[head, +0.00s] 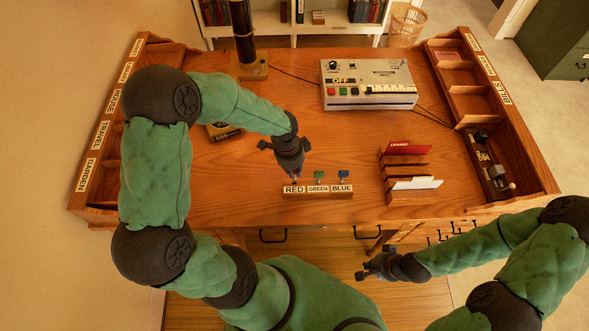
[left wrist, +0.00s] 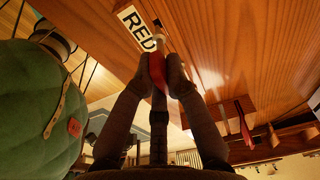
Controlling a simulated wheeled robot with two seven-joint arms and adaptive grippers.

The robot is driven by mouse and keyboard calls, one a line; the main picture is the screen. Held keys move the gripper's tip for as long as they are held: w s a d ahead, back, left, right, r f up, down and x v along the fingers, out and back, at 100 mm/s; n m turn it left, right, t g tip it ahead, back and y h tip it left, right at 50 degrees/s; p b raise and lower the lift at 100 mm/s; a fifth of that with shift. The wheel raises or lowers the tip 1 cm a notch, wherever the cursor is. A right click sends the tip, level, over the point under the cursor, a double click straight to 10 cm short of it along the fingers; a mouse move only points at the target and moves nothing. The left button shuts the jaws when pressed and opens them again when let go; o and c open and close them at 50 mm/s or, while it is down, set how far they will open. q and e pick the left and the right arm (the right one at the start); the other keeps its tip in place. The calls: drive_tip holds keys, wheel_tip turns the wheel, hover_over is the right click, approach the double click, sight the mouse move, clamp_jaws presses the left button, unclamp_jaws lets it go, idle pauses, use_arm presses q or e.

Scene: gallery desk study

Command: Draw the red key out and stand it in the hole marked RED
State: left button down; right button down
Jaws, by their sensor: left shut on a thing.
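A wooden block (head: 318,196) with holes labelled RED, GREEN and BLUE stands near the desk's front edge. The green key (head: 319,175) and the blue key (head: 344,175) stand upright in it. My left gripper (head: 295,177) points down over the RED end. In the left wrist view it is shut on the red key (left wrist: 157,70), whose pale shaft reaches toward the block beside the RED label (left wrist: 138,30). I cannot tell whether the shaft's tip is in the hole. My right gripper (head: 371,264) is empty and looks open, in front of the desk.
A wooden card rack (head: 407,172) stands right of the block. A grey switch box (head: 368,85) is behind, and a dark column on a wooden base (head: 250,68) stands at the back left. Pigeonhole racks line both sides. Bare desk lies between block and switch box.

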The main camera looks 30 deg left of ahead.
use_arm(q)
drive_tip(key=shift+f+b, duration=1)
drive_tip(key=shift+f, duration=0.45)
drive_tip(key=c, duration=1.2)
unclamp_jaws()
drive_tip(key=o, duration=0.5)
drive_tip(key=shift+r, duration=0.15)
drive_tip(key=shift+r+p, duration=3.4)
drive_tip(key=shift+r, duration=0.55)
drive_tip(key=shift+s+f, duration=0.1)
